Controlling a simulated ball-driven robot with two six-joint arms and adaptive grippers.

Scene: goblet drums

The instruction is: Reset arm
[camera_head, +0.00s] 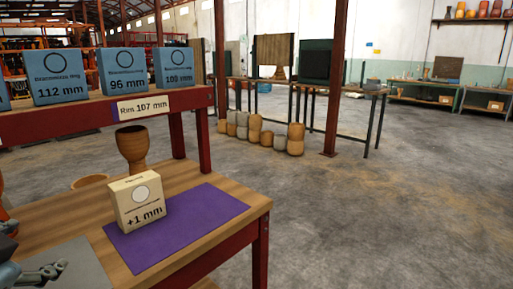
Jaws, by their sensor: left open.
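My left gripper (42,274) shows at the lower left corner, partly cut off by the picture edge, over a grey mat (84,262). It is open, and I see nothing between its fingers. My right gripper is out of view. A brown goblet drum (132,147) stands upright on the wooden table, behind a cream box (138,203) marked "+1 mm". The cream box sits on a purple mat (205,217), apart from my gripper.
Blue boxes marked 112 mm (59,89), 96 mm (126,83) and one less legible (173,80) stand on a raised red-framed shelf. A label (140,107) on its edge reads "Rim 107 mm". A round clay rim (89,182) sits left of the drum. Open concrete floor lies right.

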